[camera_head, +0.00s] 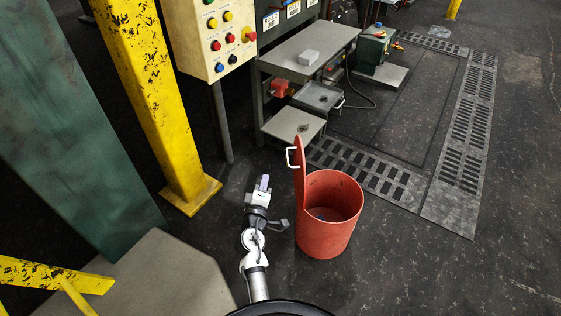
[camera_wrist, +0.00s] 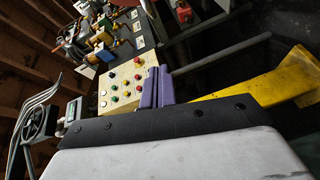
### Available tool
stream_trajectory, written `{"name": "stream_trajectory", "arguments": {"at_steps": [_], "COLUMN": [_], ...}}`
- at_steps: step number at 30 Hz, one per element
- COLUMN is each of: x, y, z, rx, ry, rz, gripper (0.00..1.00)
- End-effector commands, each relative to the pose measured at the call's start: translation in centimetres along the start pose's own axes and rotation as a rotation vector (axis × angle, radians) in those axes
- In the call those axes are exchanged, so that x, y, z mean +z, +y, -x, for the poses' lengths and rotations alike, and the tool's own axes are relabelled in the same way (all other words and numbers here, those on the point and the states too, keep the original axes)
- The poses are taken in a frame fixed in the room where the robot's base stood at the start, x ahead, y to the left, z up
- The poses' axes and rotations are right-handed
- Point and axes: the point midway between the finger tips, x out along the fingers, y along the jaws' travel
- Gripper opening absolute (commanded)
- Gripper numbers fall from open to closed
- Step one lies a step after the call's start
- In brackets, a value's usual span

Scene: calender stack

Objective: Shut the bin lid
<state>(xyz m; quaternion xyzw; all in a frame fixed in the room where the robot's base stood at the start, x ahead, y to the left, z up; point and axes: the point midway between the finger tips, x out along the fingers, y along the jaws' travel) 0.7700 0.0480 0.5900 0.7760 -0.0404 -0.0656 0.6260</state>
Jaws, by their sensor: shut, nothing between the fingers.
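A red round bin (camera_head: 328,235) stands on the dark floor, right of my gripper in the head view. Its red lid (camera_head: 299,190) is open and stands upright at the bin's left rim, with a white handle (camera_head: 291,157) on its left face. The bin's inside shows from above. My gripper (camera_head: 264,182) is to the left of the lid, apart from it, with its purple fingers shut and empty. In the wrist view the purple fingers (camera_wrist: 157,88) are together.
A yellow post (camera_head: 150,95) and a cream button panel (camera_head: 215,35) stand behind my gripper on the left. A grey workbench with open drawers (camera_head: 296,125) is behind the bin. Floor gratings (camera_head: 370,174) lie behind and right. The floor right of the bin is clear.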

Motion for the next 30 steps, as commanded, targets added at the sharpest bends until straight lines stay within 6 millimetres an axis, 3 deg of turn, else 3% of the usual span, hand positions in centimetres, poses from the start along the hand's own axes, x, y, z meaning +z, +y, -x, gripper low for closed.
{"name": "stream_trajectory", "arguments": {"at_steps": [14, 21, 30], "x": [-0.1, 3.2, 3.8], "y": [0.4, 0.2, 0.1], "z": [-9.2, -9.7, -9.9], "rx": [0.004, 0.001, 0.002], "ry": [0.0, -0.001, 0.001], "rz": [-0.004, -0.005, -0.005], "gripper": [0.0, 0.0, 0.0]}}
